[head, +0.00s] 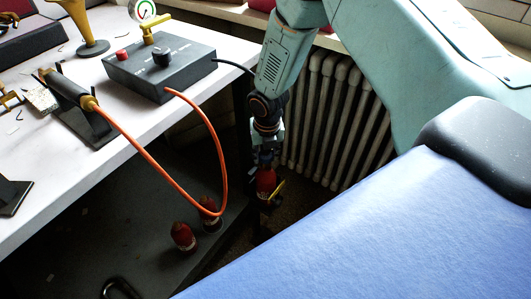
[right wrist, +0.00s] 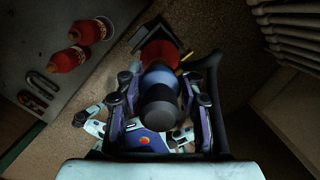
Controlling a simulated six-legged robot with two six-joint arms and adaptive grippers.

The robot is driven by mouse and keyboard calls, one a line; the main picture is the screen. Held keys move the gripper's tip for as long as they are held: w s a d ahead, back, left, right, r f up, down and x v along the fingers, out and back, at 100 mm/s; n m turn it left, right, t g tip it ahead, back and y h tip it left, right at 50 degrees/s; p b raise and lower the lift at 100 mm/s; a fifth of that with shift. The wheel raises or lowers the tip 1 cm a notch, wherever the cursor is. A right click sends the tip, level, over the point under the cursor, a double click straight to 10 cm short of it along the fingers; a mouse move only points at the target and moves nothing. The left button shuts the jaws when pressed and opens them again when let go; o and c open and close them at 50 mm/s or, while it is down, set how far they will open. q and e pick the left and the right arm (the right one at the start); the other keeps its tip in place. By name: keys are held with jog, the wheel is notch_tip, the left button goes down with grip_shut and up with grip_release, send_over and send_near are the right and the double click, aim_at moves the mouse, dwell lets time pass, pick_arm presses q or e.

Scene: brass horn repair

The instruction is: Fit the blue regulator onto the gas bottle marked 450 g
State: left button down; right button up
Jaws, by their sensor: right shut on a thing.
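My right gripper (head: 267,155) hangs beyond the table's right edge, below the tabletop. In the right wrist view, its fingers (right wrist: 160,82) are shut on the blue regulator (right wrist: 160,76), which has a dark round knob (right wrist: 158,106). A red gas bottle (right wrist: 160,52) lies directly beyond the regulator; it also shows below the gripper in the head view (head: 265,182). Whether regulator and bottle touch is hidden. Two more red bottles (head: 183,237) (head: 209,212) stand on the lower shelf. No 450 g marking can be read. My left gripper is out of view.
The dark lower shelf (head: 105,225) carries a metal shackle (right wrist: 34,92). A white radiator (head: 335,110) stands behind my right arm. An orange hose (head: 140,152) loops down off the white table (head: 55,190) from a grey control box (head: 160,65). A blue padded surface (head: 400,220) fills the lower right.

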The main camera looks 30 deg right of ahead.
jog(key=shift+f, duration=0.7)
dwell(0.8)
jog(key=o, duration=1.1)
jog(key=o, duration=0.5)
jog(key=shift+r, duration=0.1)
jog(key=shift+r+p, duration=3)
jog(key=shift+r, duration=0.45)
jog(key=shift+f, duration=0.15)
jog(key=shift+f+b, duration=3.05)
jog(key=shift+f, duration=0.2)
